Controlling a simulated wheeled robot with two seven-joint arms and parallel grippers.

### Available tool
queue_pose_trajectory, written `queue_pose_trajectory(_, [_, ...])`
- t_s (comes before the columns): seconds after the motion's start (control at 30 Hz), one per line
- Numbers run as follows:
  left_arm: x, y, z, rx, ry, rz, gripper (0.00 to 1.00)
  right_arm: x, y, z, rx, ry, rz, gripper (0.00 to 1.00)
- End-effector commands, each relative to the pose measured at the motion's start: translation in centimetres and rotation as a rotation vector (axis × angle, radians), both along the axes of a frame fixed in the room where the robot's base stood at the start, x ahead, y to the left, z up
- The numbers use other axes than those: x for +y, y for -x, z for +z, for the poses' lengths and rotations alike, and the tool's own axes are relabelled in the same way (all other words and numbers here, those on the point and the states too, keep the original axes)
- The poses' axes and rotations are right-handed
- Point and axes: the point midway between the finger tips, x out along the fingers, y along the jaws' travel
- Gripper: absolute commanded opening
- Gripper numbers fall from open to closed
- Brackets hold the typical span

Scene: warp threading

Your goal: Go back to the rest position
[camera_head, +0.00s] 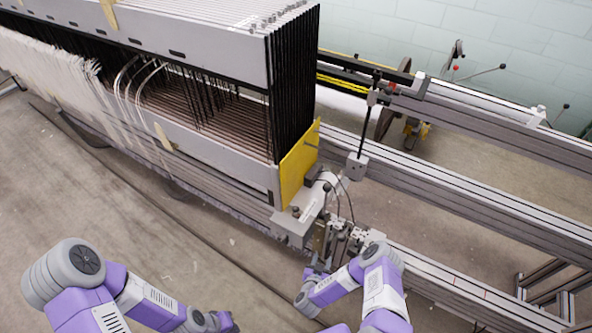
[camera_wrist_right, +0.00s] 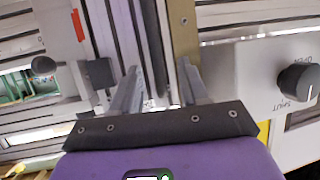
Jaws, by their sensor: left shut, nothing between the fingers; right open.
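My left arm comes in at the lower left of the head view and bends along the bottom edge. Its gripper (camera_head: 226,322) is small there, shut and empty, over bare floor and apart from the machine. My right arm reaches up from the bottom centre. Its gripper (camera_head: 318,266) is at the small metal mechanism (camera_head: 340,236) at the near end of the loom frame. In the right wrist view the two fingers (camera_wrist_right: 157,90) stand apart with no object visibly held between them. Whether they touch the mechanism behind them is unclear.
The big loom frame (camera_head: 150,42) with white threads (camera_head: 55,75) and dark heddles fills the upper left. A yellow plate (camera_head: 297,170) closes its end. Long grey rails (camera_head: 450,180) run right. A dark knob (camera_wrist_right: 299,81) is close right of my right fingers. Floor (camera_head: 110,205) is open at left.

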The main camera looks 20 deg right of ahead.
Motion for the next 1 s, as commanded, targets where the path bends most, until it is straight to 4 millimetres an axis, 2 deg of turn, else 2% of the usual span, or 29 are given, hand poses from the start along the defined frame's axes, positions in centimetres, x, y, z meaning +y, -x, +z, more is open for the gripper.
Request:
queue_pose_trajectory(0.17, [0.0, 0.0, 0.0, 0.000, 0.000, 0.000, 0.00, 0.1, -0.2, 0.1, 0.000, -0.006, 0.009, 0.44])
queue_pose_trajectory(0.27, [0.0, 0.0, 0.2, 0.000, 0.000, 0.000, 0.00, 1.2, -1.0, 0.7, 0.011, -0.057, 0.070, 0.44])
queue_pose_trajectory(0.37, [0.0, 0.0, 0.4, 0.000, 0.000, 0.000, 0.00, 3.7, -2.2, 1.9, 0.049, -0.165, 0.194, 0.44])
queue_pose_trajectory(0.4, [0.0, 0.0, 0.6, 0.000, 0.000, 0.000, 0.00, 5.1, -2.4, 2.5, 0.080, -0.222, 0.255, 0.44])
queue_pose_trajectory(0.5, [0.0, 0.0, 0.9, 0.000, 0.000, 0.000, 0.00, 8.8, -1.8, 4.3, 0.190, -0.370, 0.401, 0.44])
queue_pose_trajectory(0.57, [0.0, 0.0, 1.1, 0.000, 0.000, 0.000, 0.00, 10.8, -0.5, 5.6, 0.278, -0.453, 0.474, 0.44])
queue_pose_trajectory(0.7, [0.0, 0.0, 1.6, 0.000, 0.000, 0.000, 0.00, 14.3, 4.4, 9.0, 0.518, -0.621, 0.584, 0.44])
queue_pose_trajectory(0.9, [0.0, 0.0, 2.0, 0.000, 0.000, 0.000, 0.00, 16.2, 12.2, 13.6, 0.822, -0.766, 0.605, 0.44])
queue_pose_trajectory(1.0, [0.0, 0.0, 2.1, 0.000, 0.000, 0.000, 0.00, 16.4, 14.7, 15.0, 0.911, -0.798, 0.595, 0.44])
